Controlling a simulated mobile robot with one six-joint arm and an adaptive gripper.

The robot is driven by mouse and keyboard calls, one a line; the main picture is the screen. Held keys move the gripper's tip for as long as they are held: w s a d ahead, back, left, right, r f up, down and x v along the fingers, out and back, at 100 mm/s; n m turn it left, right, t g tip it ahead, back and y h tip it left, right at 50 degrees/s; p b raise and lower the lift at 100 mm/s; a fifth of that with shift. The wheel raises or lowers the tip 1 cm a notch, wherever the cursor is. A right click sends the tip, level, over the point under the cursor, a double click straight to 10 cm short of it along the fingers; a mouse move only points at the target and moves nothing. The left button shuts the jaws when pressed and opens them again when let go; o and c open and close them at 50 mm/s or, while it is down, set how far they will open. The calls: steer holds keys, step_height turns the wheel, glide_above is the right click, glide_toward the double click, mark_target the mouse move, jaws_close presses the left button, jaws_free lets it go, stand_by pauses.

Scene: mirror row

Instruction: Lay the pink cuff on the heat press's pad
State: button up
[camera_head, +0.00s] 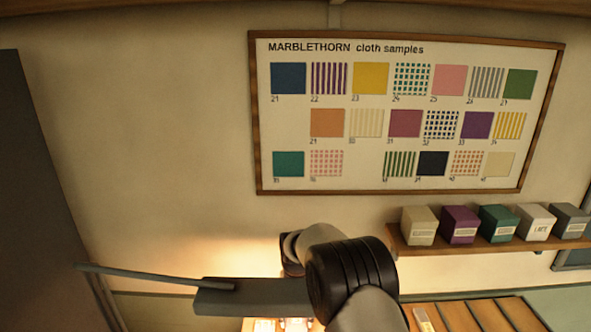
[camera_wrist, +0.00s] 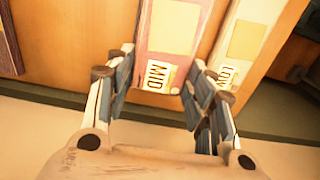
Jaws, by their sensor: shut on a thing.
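My gripper (camera_wrist: 160,75) shows in the wrist view, its two fingers on either side of a pinkish upright panel (camera_wrist: 170,35). The panel has a pale yellow patch and a label reading MID at its near end. The gripper appears shut on this panel. I cannot tell whether it is part of a larger thing. I cannot make out the pink cuff or the heat press's pad in either view. In the head view my arm hides much of the lower middle.
A similar panel (camera_wrist: 245,40) with a partly hidden label stands to the right. A wall board of cloth samples (camera_head: 255,130) and a shelf (camera_head: 480,245) with several boxes are at the back. A wooden surface (camera_head: 470,315) shows at the lower right. A dark upright panel (camera_head: 35,200) stands left.

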steer(key=d+p, duration=0.2)
steer(key=d, duration=1.1)
steer(key=shift+d, duration=0.3)
steer(key=shift+s+d+f+p, duration=0.1)
steer(key=shift+f+p, duration=0.05)
steer(key=shift+f, duration=0.4)
steer(key=shift+d+f+p, duration=0.1)
steer(key=shift+f+p, duration=0.05)
steer(key=shift+f, duration=0.4)
steer(key=shift+a+f, duration=0.1)
steer(key=shift+f, duration=0.55)
